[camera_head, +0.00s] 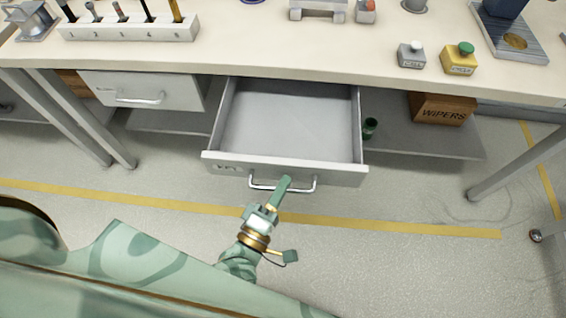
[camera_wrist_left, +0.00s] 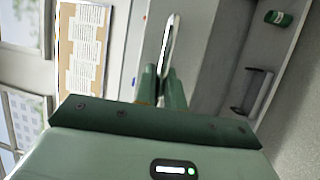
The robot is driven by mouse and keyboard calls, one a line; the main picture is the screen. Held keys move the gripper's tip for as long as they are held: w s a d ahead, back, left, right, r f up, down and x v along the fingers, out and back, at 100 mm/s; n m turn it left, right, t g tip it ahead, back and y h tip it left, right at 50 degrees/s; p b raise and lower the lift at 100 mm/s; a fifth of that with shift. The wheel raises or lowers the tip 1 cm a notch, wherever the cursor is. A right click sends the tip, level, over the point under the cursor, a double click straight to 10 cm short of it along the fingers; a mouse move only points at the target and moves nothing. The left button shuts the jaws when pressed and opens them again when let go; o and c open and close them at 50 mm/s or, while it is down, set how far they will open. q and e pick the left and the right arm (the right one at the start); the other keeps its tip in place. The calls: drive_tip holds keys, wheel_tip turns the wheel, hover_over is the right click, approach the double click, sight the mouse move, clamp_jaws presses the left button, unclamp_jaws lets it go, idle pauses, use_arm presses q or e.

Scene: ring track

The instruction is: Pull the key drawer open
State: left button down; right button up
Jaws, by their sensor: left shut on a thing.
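The key drawer (camera_head: 288,122) is a grey metal drawer under the bench, pulled well out, and its inside looks empty. Its front carries a silver bar handle (camera_head: 300,186), with small lettering that I cannot read well at the left. My left gripper (camera_head: 283,187) is green and is shut on the handle near its middle. In the left wrist view the two green fingers (camera_wrist_left: 164,85) close around the silver bar (camera_wrist_left: 169,40). My right gripper is not in view.
A second, closed drawer (camera_head: 142,92) is at the left. A WIPERS box (camera_head: 442,108) and a dark green cup (camera_head: 370,127) stand on the lower shelf. The bench top holds a numbered rack (camera_head: 128,29) and two button boxes. Bench legs stand at both sides; the floor in front is clear.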

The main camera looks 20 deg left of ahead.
use_arm(q)
drive_tip(key=shift+s+d+f, duration=0.1)
drive_tip(key=shift+s+d, duration=0.1)
drive_tip(key=shift+s, duration=0.45)
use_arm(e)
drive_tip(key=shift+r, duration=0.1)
use_arm(q)
drive_tip(key=c, duration=1.5)
unclamp_jaws()
